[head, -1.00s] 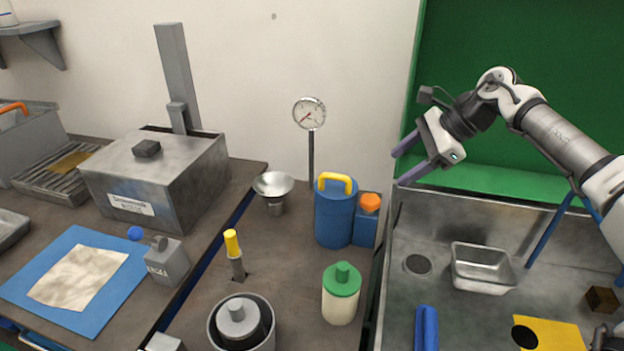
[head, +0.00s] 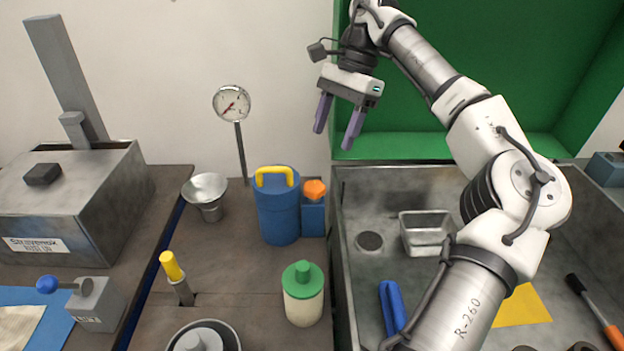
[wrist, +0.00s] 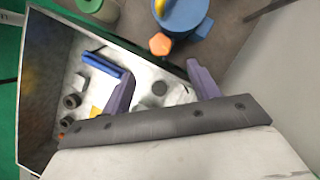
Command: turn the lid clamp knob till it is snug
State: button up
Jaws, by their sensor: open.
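The orange knob (head: 314,189) tops a small blue block (head: 313,217) against the right side of a blue canister (head: 279,212) with a yellow handle (head: 277,176). I take this orange knob for the lid clamp knob; how tight it is cannot be seen. My gripper (head: 334,137) is open and empty, fingers pointing down, appearing above and slightly right of the knob in the head view, apart from it. In the wrist view the orange knob (wrist: 160,44) shows beyond the gap between the open fingers (wrist: 159,71), with the canister (wrist: 187,18) behind it.
A dial gauge on a post (head: 232,104) and a metal funnel (head: 206,193) stand left of the canister. A green-lidded jar (head: 303,294) stands in front. A steel sink (head: 376,273) with a small metal pan (head: 425,236) lies right. Another knob, blue (head: 47,284), is far left.

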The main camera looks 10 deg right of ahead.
aim_at(315, 186)
jog(key=p+x, duration=0.1)
jog(key=x, duration=0.9)
jog(key=shift+a+f, duration=0.25)
jog(key=shift+f, duration=0.1)
jog(key=c, duration=1)
jog(key=shift+o, duration=0.2)
